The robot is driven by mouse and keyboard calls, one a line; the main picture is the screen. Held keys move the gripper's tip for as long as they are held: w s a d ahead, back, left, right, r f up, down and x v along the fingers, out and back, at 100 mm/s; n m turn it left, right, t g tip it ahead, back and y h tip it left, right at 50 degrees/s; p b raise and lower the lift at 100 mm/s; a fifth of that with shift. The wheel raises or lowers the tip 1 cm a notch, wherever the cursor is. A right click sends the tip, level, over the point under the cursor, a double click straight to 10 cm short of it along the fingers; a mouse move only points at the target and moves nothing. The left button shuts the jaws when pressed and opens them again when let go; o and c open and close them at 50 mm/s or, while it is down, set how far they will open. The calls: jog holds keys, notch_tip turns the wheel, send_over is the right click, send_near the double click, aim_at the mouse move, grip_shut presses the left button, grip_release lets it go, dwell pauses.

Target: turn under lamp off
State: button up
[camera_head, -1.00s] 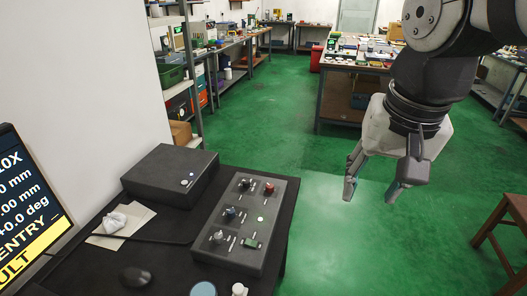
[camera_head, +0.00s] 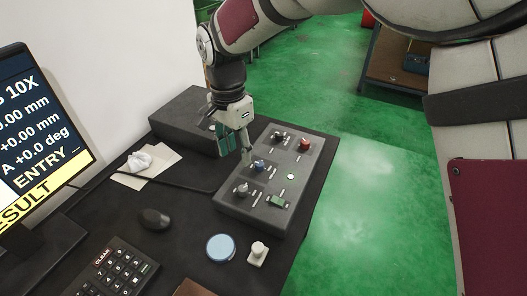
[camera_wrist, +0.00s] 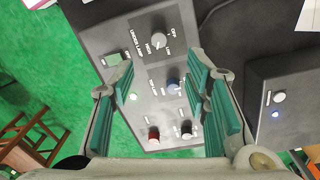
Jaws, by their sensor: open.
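The control box (camera_head: 228,202) is a dark grey sloped panel on the black desk. A blue knob (camera_head: 259,166) sits farther back, with black (camera_head: 281,137) and red (camera_head: 304,144) knobs beyond. My gripper (camera_head: 236,156) is open and empty, pointing down over the box's left side near the blue knob. In the wrist view my gripper (camera_wrist: 160,78) has fingers spread on both sides of the panel's middle, the pale knob ahead of them.
A green switch (camera_head: 277,200) and a lit green lamp (camera_head: 290,176) are on the box's right side. Another dark box (camera_head: 185,118) stands behind, left of my gripper. A mouse (camera_head: 155,218), keypad (camera_head: 118,268), blue-topped round item (camera_head: 220,248) and monitor (camera_head: 40,130) occupy the desk.

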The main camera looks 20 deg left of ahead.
aim_at(242, 189)
jog(key=f, duration=0.8)
jog(key=f+b, duration=0.1)
jog(key=f, duration=0.4)
jog(key=shift+d, duration=0.3)
jog(key=shift+c, duration=0.4)
grip_shut()
